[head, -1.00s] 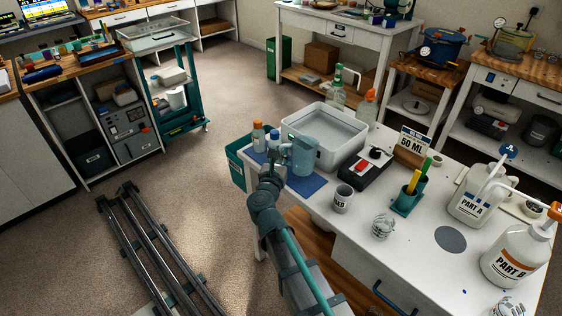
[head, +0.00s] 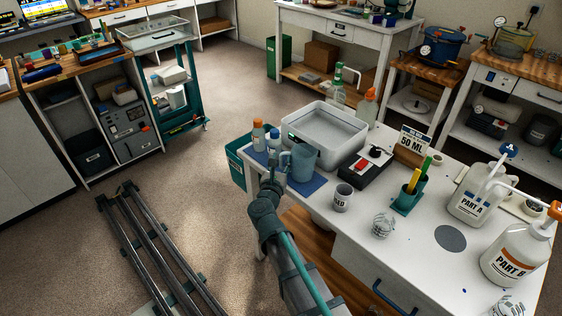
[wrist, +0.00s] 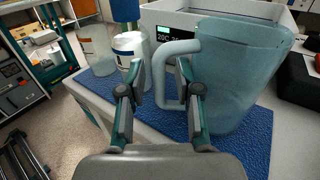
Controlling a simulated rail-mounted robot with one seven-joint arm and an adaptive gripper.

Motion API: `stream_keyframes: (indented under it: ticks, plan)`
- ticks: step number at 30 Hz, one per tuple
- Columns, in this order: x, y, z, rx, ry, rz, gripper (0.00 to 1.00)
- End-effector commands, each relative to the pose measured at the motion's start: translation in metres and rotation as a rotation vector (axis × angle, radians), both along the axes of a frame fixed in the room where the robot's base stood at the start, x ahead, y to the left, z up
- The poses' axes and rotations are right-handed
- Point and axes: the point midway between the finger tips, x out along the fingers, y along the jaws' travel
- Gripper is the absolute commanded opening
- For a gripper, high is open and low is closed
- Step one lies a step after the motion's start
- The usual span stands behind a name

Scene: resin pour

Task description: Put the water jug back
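The translucent blue water jug (head: 305,163) stands upright on the blue mat (head: 308,186), in front of the white tub. It also shows large in the wrist view (wrist: 235,75), its base on the mat (wrist: 258,140) and its handle (wrist: 162,78) toward me. My gripper (wrist: 160,78) is open, with one finger on each side of the handle's upright bar. A gap shows between the left finger and the handle; the right finger is inside or close beside the loop. In the head view my gripper (head: 276,168) is partly hidden by my arm.
The white tub (head: 328,132) stands right behind the jug. Bottles with orange (head: 258,134) and blue (head: 274,143) caps stand left of it. The table edge is close on the left.

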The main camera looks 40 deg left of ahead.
Motion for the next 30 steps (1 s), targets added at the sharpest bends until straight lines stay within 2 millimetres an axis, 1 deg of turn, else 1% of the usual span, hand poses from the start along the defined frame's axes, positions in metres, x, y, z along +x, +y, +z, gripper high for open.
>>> stream_keyframes:
  ticks: [8,12,13,17,24,30]
  plan:
    - [0.0,0.0,0.001,0.0,0.0,0.0,0.35]
    - [0.0,0.0,0.006,0.0,0.0,0.0,0.35]
    - [-0.005,-0.003,0.003,0.0,0.0,0.001,0.35]
    - [-0.024,-0.013,0.002,0.0,0.0,0.003,0.35]
    - [-0.067,-0.036,0.002,0.0,0.0,0.002,0.35]
    - [-0.094,-0.049,0.003,0.0,-0.001,0.002,0.35]
